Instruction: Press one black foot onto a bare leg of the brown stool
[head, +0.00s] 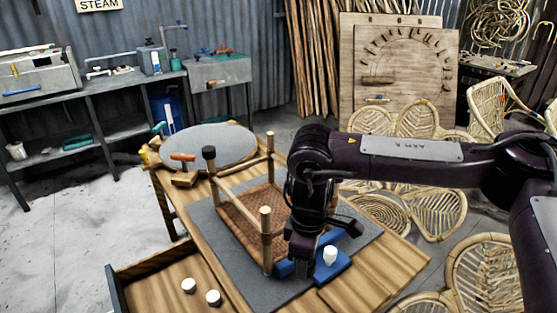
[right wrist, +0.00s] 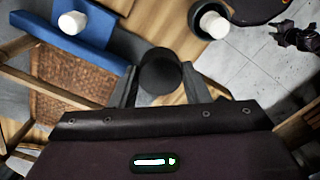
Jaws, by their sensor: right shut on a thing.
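The brown stool (head: 251,214) lies upside down with its legs up and its woven seat low. It also shows in the right wrist view (right wrist: 75,85). Its left leg wears a black foot (head: 208,152). The back leg (head: 270,143) and front leg (head: 265,215) have bare pale tops. My arm covers the area of the fourth leg. My right gripper (head: 299,266) is low, right of the front leg, beside the blue tray (head: 337,264). In the right wrist view its fingers are shut on a black foot (right wrist: 160,70).
The stool rests on a grey mat (head: 290,291) on a wooden table (head: 385,270). A white piece (head: 330,256) stands on the blue tray. An open drawer (head: 150,275) holds two white pieces (head: 189,286). Tools lie near a grey disc (head: 208,145). Rattan chairs (head: 480,270) stand right.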

